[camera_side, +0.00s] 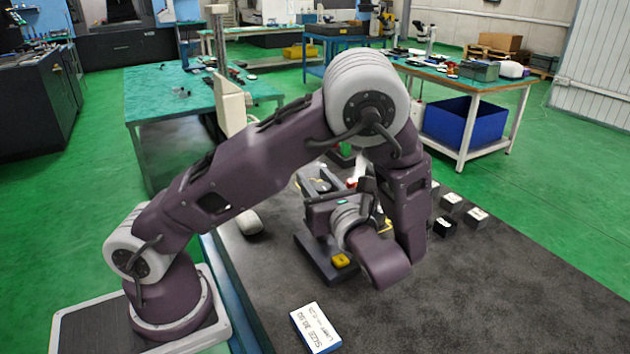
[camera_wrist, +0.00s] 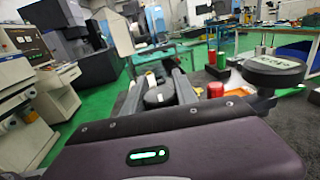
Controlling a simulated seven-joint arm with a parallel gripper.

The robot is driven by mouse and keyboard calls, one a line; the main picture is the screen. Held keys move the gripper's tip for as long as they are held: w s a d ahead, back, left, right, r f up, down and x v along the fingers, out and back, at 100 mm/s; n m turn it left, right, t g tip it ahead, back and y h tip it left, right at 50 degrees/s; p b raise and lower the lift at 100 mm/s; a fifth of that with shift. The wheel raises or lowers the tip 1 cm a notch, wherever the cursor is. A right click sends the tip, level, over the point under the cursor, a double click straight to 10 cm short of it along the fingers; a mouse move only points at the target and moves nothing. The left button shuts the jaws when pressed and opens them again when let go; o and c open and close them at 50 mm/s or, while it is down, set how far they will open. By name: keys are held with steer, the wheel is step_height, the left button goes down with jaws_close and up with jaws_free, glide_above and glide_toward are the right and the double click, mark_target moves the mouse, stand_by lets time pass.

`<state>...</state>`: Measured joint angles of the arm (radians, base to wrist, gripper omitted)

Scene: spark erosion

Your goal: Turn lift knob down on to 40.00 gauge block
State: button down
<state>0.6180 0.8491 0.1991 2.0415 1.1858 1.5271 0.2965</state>
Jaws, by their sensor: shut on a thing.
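My gripper (camera_wrist: 158,82) points away from the camera in the wrist view, its two dark fingers on either side of a dark rounded piece, seemingly the lift knob (camera_wrist: 155,96). In the side view my gripper (camera_side: 318,176) is low over the dark stand base (camera_side: 318,262), and my arm hides much of the stand. Several small dark blocks with white labels (camera_side: 476,214) lie right of my arm. Their labels are too small to read, so I cannot tell which is the 40.00 block. Whether anything touches a block under the knob is hidden.
A yellow piece (camera_side: 340,260) sits on the base. In the wrist view, a red cylinder (camera_wrist: 215,90) and a dark round disc (camera_wrist: 274,68) stand right of the fingers. The bench's front right is clear.

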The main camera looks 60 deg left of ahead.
mark_target(322, 193)
steer(key=shift+w+d+m+t+h, duration=0.15)
steer(key=shift+m+t+h, duration=0.25)
steer(key=shift+m+t, duration=0.6)
steer(key=shift+w+m+t+h, duration=0.2)
steer(key=shift+m+t+h, duration=0.3)
steer(key=shift+t, duration=0.85)
steer(key=shift+w+d+m+t+h, duration=0.1)
steer(key=shift+w+m+t+h, duration=0.15)
steer(key=shift+m+t, duration=0.8)
steer(key=shift+t, duration=0.3)
steer(key=c, duration=1)
jaws_free()
steer(key=shift+o, duration=0.2)
steer(key=v, duration=0.7)
steer(key=shift+r, duration=0.1)
